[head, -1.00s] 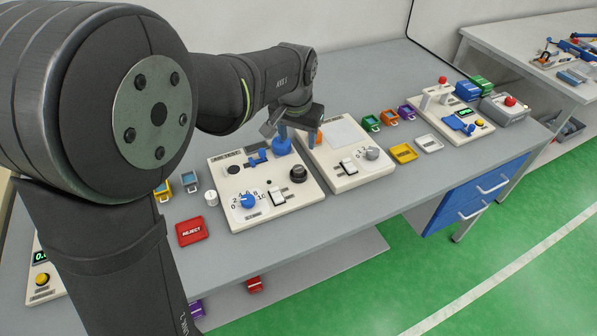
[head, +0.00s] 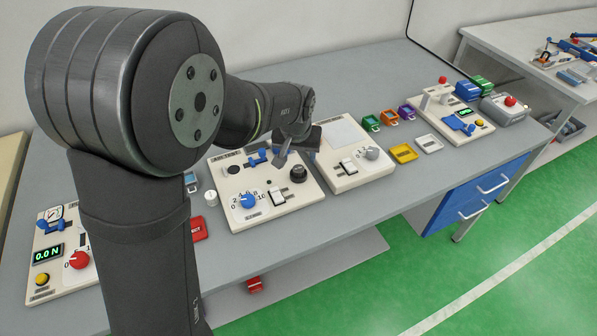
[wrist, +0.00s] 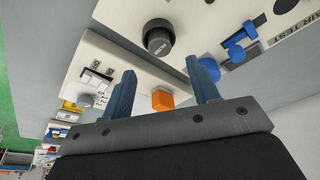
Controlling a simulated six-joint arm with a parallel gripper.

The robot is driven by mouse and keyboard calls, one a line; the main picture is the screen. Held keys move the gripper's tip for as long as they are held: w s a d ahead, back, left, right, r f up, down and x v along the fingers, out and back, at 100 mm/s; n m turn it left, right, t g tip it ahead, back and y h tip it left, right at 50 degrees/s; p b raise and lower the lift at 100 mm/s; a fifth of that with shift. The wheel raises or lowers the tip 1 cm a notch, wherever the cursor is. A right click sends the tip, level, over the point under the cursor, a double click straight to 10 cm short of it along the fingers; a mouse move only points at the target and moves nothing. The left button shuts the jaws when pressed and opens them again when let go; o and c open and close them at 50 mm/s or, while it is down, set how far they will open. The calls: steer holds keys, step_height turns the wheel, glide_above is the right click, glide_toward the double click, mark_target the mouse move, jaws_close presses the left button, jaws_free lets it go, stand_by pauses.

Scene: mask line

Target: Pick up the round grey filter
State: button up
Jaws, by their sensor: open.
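A small pale round piece (head: 211,197) stands on the bench just left of the white AIR TEST board (head: 232,213) in the head view. It may be the round grey filter, but I cannot tell for sure. My gripper (head: 281,158) is above the back right part of that board, apart from the pale piece. In the wrist view my gripper (wrist: 162,66) is open, its two blue-grey fingers spread with nothing held.
A second white board (head: 350,178) with a grey knob stands to the right. Red REJECT tray (head: 199,228) is partly hidden behind my arm. Coloured trays (head: 404,153) and a further board (head: 470,127) lie right. A force-display board (head: 50,270) is at left.

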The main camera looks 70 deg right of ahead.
mark_target(298, 168)
steer(key=shift+a+x, duration=0.15)
steer(key=shift+x, duration=1.2)
steer(key=shift+a+x, duration=0.15)
steer(key=shift+x, duration=1.2)
steer(key=shift+f, duration=0.1)
steer(key=shift+c, duration=0.4)
steer(key=c, duration=1)
